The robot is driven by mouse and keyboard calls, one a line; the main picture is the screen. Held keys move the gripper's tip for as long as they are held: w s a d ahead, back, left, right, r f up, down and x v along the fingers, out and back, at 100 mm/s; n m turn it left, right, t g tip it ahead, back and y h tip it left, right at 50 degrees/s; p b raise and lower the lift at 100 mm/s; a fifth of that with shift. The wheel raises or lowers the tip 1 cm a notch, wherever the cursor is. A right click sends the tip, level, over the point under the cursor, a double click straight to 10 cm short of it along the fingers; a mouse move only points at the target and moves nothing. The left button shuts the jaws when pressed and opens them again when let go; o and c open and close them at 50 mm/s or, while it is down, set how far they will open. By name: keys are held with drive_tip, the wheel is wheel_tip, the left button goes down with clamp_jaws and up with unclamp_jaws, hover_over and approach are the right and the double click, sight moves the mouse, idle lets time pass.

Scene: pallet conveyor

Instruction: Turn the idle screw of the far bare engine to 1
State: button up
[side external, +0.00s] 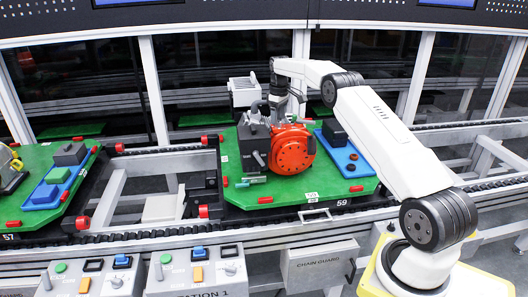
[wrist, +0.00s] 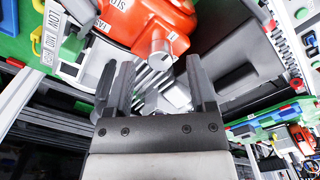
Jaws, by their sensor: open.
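An engine with a dark grey body and a round orange-red cover (side external: 293,149) stands on the green pallet marked 59 (side external: 240,200). In the wrist view the orange-red cover (wrist: 130,18) fills the top, with a short grey cylindrical knob (wrist: 160,50) at its lower edge. Small labels sit by the knob; I cannot tell whether it is the idle screw or read its setting. My gripper (wrist: 157,78) is open and empty, its fingers spread below the knob with pale ribbed metal between them. In the side view it reaches down at the engine's back, its fingertips hard to make out.
A blue tray (side external: 350,163) with a dark block lies right of the engine. A second pallet, marked 57 (side external: 22,216), carries a yellow-and-dark part and another blue tray. Control boxes (side external: 200,272) stand in front of the conveyor. A gap separates the pallets.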

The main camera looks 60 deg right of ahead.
sight(278, 121)
drive_tip(key=shift+r, duration=3.2)
drive_tip(key=shift+t, duration=0.4)
drive_tip(key=a, duration=0.4)
drive_tip(key=w+a, duration=0.1)
drive_tip(key=a, duration=0.3)
drive_tip(key=a+f, duration=0.1)
drive_tip(key=a, duration=0.3)
drive_tip(key=shift+w, duration=0.25)
drive_tip(key=s+a+f+t, duration=0.1)
drive_tip(key=s+a+f, duration=0.1)
drive_tip(key=s+a, duration=0.6)
drive_tip(key=s+a+f, duration=0.3)
drive_tip(key=s+a, duration=0.3)
drive_tip(key=a, duration=0.5)
drive_tip(key=s+a+f, duration=0.2)
drive_tip(key=s, duration=0.4)
drive_tip(key=s+a+f, duration=0.1)
drive_tip(key=s+a, duration=0.2)
drive_tip(key=s, duration=0.3)
drive_tip(key=shift+s+f+t, duration=0.15)
drive_tip(key=shift+f+t, duration=0.25)
drive_tip(key=shift+a, duration=0.1)
